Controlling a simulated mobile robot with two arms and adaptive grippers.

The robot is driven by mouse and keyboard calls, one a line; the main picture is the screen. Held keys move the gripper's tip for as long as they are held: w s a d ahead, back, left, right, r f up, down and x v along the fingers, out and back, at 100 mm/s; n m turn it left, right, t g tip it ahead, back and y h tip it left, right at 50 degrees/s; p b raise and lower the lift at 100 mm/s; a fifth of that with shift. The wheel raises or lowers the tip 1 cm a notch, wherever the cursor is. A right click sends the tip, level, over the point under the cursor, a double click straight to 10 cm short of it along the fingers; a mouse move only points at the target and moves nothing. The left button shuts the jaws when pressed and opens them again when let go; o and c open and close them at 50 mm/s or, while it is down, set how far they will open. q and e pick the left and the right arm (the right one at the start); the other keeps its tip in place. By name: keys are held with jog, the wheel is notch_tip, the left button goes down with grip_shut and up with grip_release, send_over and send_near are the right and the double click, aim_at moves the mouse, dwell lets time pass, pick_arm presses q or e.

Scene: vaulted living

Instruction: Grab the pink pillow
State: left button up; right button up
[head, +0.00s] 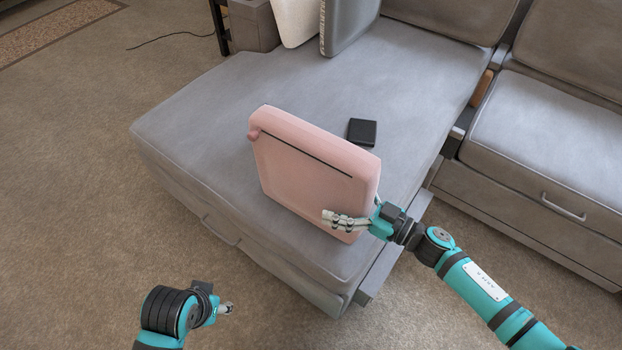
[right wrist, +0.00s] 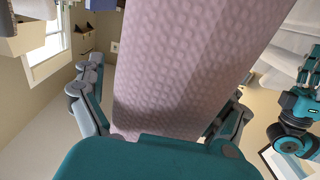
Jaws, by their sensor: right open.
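The pink pillow (head: 310,170) stands upright on the grey chaise cushion, with a dark seam line along its upper edge. My right gripper (head: 338,219) is at the pillow's lower right corner, with a pale finger lying across its near face. In the right wrist view the pillow (right wrist: 175,65) fills the space between the two spread fingers; I cannot tell whether both touch it. My left gripper (head: 226,308) hangs low over the carpet at the bottom left, apart from the pillow; its opening is too small to judge.
The grey sectional sofa (head: 205,120) carries a small black box (head: 362,132) behind the pillow. A white cushion (head: 296,20) and a grey cushion (head: 347,25) rest at the back. Carpet (head: 70,190) on the left is clear.

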jog(key=c, duration=1.4)
jog(key=shift+c, duration=0.8)
jog(key=shift+r, duration=0.2)
